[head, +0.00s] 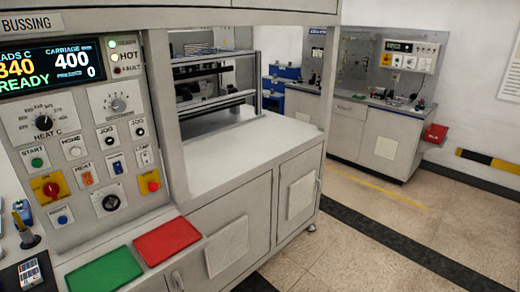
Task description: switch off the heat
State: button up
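The control panel (87,140) fills the left of the head view. A small orange switch (87,176) labelled HEAT sits low on it, between a red knob on yellow (50,189) and a blue switch (116,166). Which way the HEAT switch is set is too small to tell. A black dial (42,123), also labelled HEAT, sits higher up. The display (50,69) reads 340, READY and CARRIAGE 400. The READY lamp (113,44) is green and the HOT lamp (115,57) looks lit. My gripper is not in view.
A red button on yellow (151,186) is right of the HEAT switch. A green tray (104,270) and a red tray (167,240) lie on the ledge below. Another bench (352,120) stands behind. The floor at right is clear.

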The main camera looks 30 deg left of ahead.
aim_at(87, 177)
jog(key=u, duration=2.6)
